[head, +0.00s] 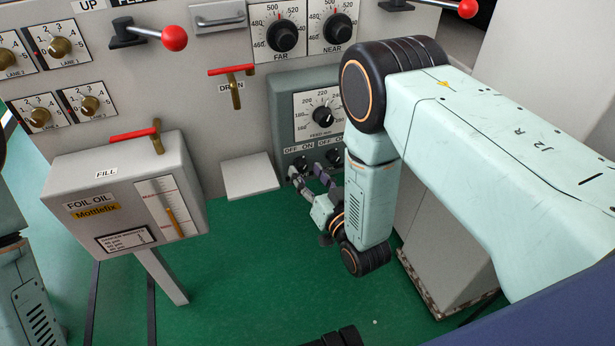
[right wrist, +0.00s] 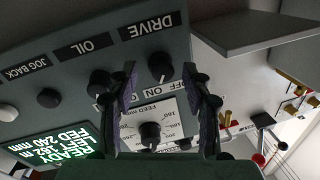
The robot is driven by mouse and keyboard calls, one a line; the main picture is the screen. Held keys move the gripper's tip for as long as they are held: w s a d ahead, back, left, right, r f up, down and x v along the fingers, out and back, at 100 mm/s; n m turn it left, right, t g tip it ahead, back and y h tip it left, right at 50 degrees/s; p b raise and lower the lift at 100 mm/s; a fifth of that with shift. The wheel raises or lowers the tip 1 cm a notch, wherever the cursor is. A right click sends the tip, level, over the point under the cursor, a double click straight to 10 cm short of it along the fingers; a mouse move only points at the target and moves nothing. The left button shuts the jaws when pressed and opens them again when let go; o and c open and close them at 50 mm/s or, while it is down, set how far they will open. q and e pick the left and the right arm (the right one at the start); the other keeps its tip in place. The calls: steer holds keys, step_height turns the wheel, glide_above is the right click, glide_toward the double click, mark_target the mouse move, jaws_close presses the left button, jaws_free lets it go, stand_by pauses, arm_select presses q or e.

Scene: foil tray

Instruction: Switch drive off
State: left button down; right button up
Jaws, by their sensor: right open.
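The drive knob (right wrist: 160,65) is a black round knob beside the DRIVE label (right wrist: 148,25) and OFF ON marks, on the grey-green control box. In the head view it is the left knob (head: 300,163) of the two low on that box. A small pale mark shows on it, but I cannot tell clearly which side it points to. My right gripper (right wrist: 164,88) is open, its two fingers either side of the drive knob in the picture, with nothing held. In the head view the right gripper (head: 312,180) is just below the knob. My left gripper is out of view.
The oil knob (right wrist: 100,82) is close beside the left finger in the wrist view. The feed dial (head: 323,115) is above the switches. A foil oil box (head: 125,195) on a post and a white ledge (head: 250,178) stand left. Green floor (head: 250,280) is clear.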

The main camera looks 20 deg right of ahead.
steer(key=shift+w+a, duration=0.1)
steer(key=shift+a, duration=0.1)
steer(key=shift+w+d, duration=0.1)
steer(key=shift+c, duration=0.2)
jaws_close()
